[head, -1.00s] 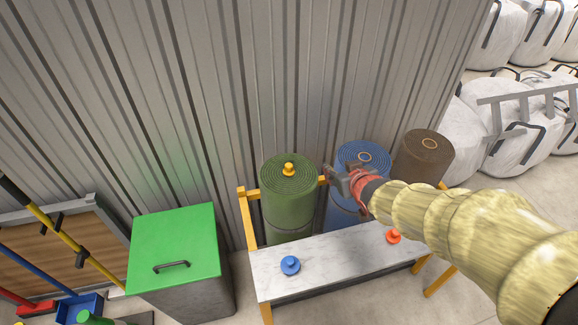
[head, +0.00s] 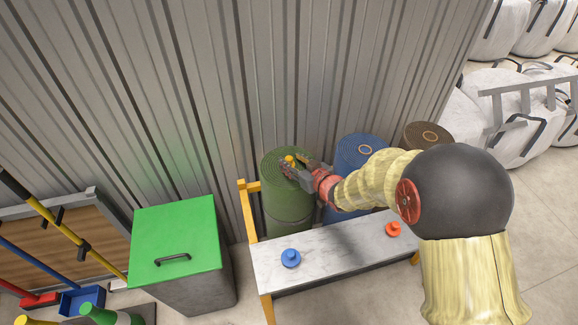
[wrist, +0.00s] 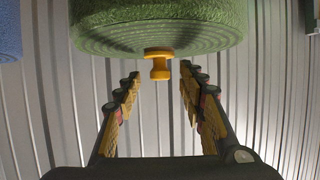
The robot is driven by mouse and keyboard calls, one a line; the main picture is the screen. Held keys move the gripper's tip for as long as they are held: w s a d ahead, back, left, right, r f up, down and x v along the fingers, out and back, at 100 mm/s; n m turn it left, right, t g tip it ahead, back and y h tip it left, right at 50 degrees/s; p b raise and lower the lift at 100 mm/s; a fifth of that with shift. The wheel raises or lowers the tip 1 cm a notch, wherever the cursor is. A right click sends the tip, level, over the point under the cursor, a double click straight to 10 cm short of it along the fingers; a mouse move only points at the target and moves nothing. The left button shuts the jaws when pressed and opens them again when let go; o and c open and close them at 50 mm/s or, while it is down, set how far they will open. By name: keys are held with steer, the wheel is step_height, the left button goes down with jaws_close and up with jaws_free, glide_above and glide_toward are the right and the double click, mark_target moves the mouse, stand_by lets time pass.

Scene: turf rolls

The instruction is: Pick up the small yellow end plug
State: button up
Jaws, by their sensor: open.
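The small yellow end plug (head: 290,161) sits on the top centre of the upright green turf roll (head: 288,207). In the wrist view the plug (wrist: 159,66) sticks out from the roll's spiral end (wrist: 112,38), between and just beyond the fingertips. My gripper (head: 298,172) is at the top of the green roll, close beside the plug. In the wrist view my gripper (wrist: 160,82) has its two fingers spread, one on each side of the plug, with gaps on both sides. Nothing is held. In the head view the fingers partly cover the plug.
A blue roll (head: 358,155) and a brown roll (head: 428,137) stand to the right. A marble-topped bench (head: 335,254) in front carries a blue plug (head: 290,258) and a red plug (head: 393,229). A green-lidded bin (head: 175,235) stands left. The corrugated wall (head: 250,80) is close behind.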

steer(key=shift+w+a+f, duration=0.2)
steer(key=shift+w+a, duration=0.15)
steer(key=shift+w, duration=0.15)
steer(key=shift+c, duration=0.3)
jaws_close()
